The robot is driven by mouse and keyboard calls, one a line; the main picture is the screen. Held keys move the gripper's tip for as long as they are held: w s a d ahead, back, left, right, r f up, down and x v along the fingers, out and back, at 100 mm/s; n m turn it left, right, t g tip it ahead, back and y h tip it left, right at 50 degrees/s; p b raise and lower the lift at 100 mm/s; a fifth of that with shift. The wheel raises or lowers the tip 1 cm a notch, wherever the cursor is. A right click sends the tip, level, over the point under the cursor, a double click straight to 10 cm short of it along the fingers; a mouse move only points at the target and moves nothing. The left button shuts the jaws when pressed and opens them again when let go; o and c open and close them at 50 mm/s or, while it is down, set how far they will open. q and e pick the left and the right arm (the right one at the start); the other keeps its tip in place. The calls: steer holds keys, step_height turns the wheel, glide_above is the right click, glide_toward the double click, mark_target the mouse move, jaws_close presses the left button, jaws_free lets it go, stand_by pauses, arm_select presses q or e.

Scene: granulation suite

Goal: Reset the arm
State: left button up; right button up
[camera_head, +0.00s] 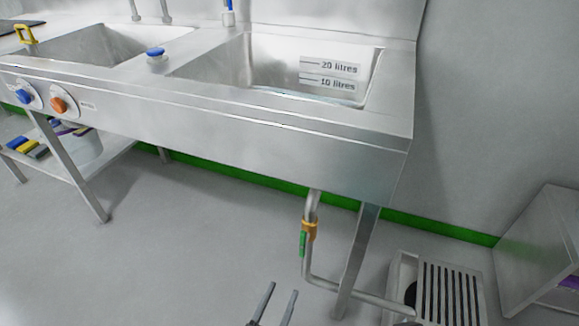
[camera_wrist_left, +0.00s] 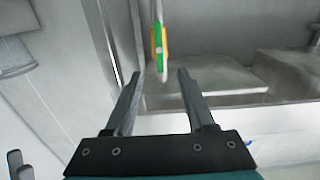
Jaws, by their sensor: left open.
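My left gripper (camera_head: 277,303) shows at the bottom edge of the head view, its two grey fingers apart and nothing between them. It is in front of the sink unit, low over the floor and left of the drain pipe. In the left wrist view the same gripper (camera_wrist_left: 158,82) is open and empty, with a pipe and its green and yellow fitting (camera_wrist_left: 159,50) beyond the fingertips. My left arm is mostly out of the head view. My right gripper cannot be made out in the head view.
A steel double sink (camera_head: 230,115) spans the upper part. Its drain pipe (camera_head: 310,245) carries a green and orange valve (camera_head: 306,235). A slatted floor drain (camera_head: 450,295) and a steel cabinet (camera_head: 545,245) stand at the right. Grey floor (camera_head: 170,260) is clear at the left.

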steer(key=shift+a, duration=0.1)
